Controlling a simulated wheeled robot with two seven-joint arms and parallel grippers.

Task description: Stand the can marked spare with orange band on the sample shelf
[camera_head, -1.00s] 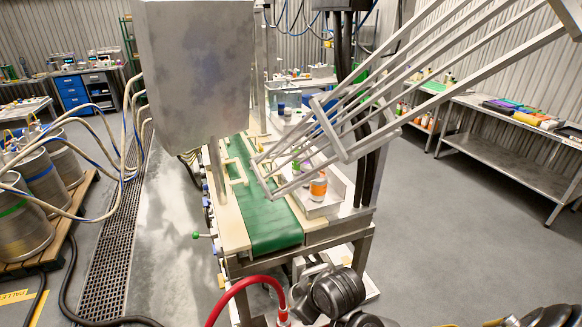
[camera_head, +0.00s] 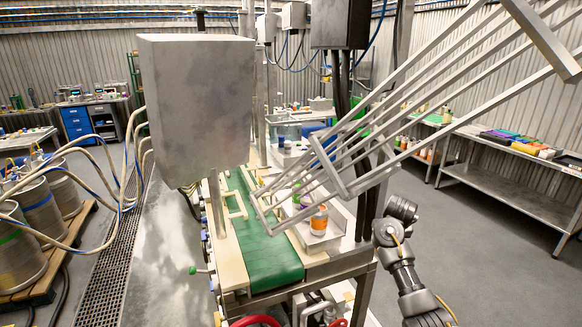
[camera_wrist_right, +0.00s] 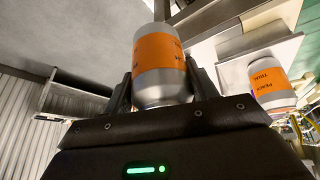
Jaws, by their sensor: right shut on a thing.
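My right gripper (camera_wrist_right: 158,88) is shut on a silver can with an orange band (camera_wrist_right: 160,58); the can's lettering is mostly turned away and unreadable. In the head view my right arm (camera_head: 405,265) rises at lower right, beside the machine; its fingers and the held can cannot be made out there. Another orange-banded can (camera_head: 319,220) stands on a pale tray-like shelf (camera_head: 318,241) right of the green belt. The wrist view also shows a can lettered peach trial (camera_wrist_right: 268,82) beside a pale ledge (camera_wrist_right: 258,48). My left gripper is not in view.
A slanted metal rail rack (camera_head: 345,150) overhangs the shelf and belt (camera_head: 265,235). A large grey box (camera_head: 195,105) stands at left of the belt. Smaller cans stand behind the orange one. A steel bench (camera_head: 510,185) is at far right, with open floor before it.

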